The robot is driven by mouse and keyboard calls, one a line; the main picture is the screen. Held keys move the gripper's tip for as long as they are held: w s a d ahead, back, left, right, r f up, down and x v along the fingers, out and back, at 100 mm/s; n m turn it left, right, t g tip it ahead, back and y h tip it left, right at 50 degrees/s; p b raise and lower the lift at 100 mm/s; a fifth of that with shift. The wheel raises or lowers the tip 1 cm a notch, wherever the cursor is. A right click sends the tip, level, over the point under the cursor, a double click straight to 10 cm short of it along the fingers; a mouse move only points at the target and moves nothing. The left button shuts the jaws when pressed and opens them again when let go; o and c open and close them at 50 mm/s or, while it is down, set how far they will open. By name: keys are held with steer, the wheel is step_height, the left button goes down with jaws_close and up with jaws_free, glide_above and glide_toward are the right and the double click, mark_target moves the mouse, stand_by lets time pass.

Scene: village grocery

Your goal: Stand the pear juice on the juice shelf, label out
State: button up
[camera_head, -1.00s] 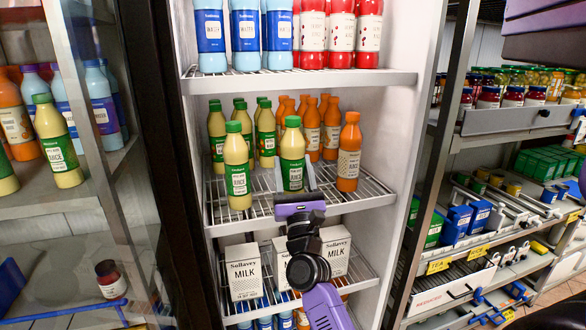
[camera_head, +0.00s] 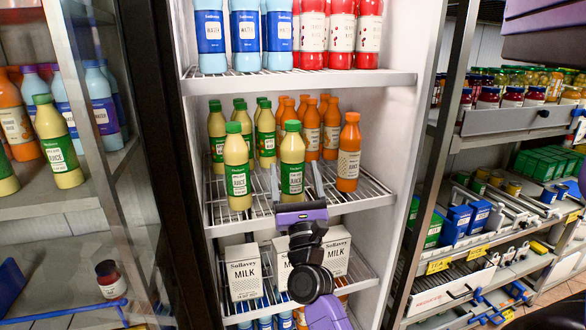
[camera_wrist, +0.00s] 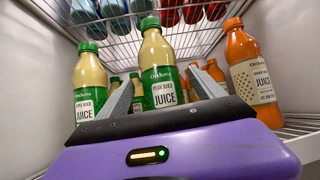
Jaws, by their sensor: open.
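A pear juice bottle (camera_head: 291,160), yellow-green with a green cap and green label, stands upright at the front of the middle wire shelf (camera_head: 345,199). Its label faces out. The same pear juice bottle is in the middle of the wrist view (camera_wrist: 160,68). My gripper (camera_head: 296,183) is open, with one finger on each side of this bottle and gaps showing. In the wrist view my gripper's (camera_wrist: 163,95) fingers also flank it. The bottle's base is hidden behind my gripper.
More bottles stand behind. Milk cartons (camera_head: 243,272) fill the shelf below. Water bottles (camera_head: 246,35) and red bottles (camera_head: 340,35) stand above.

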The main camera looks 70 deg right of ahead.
steer(key=b+v, duration=0.4)
steer(key=v, duration=0.5)
steer(key=s+a+f+n+t+y, duration=0.1)
steer(key=a+f+n+t+y, duration=0.1)
steer(key=a+f+n+y, duration=0.7)
steer(key=s+a+f+n+t+y, duration=0.1)
steer(key=a+f+n+t+y, duration=0.3)
steer(key=a+n, duration=0.9)
steer(key=s+a+f+n+g+y, duration=0.2)
steer(key=s+a+f+n+y, duration=0.2)
steer(key=n, duration=0.8)
steer(key=s+a+f+n+g+y, duration=0.3)
steer(key=s+a+n, duration=0.5)
steer(key=s+n, duration=0.3)
steer(key=shift+s+a+f+n+y, duration=0.4)
steer(key=shift+n+y, duration=0.3)
steer(key=shift+n, duration=0.5)
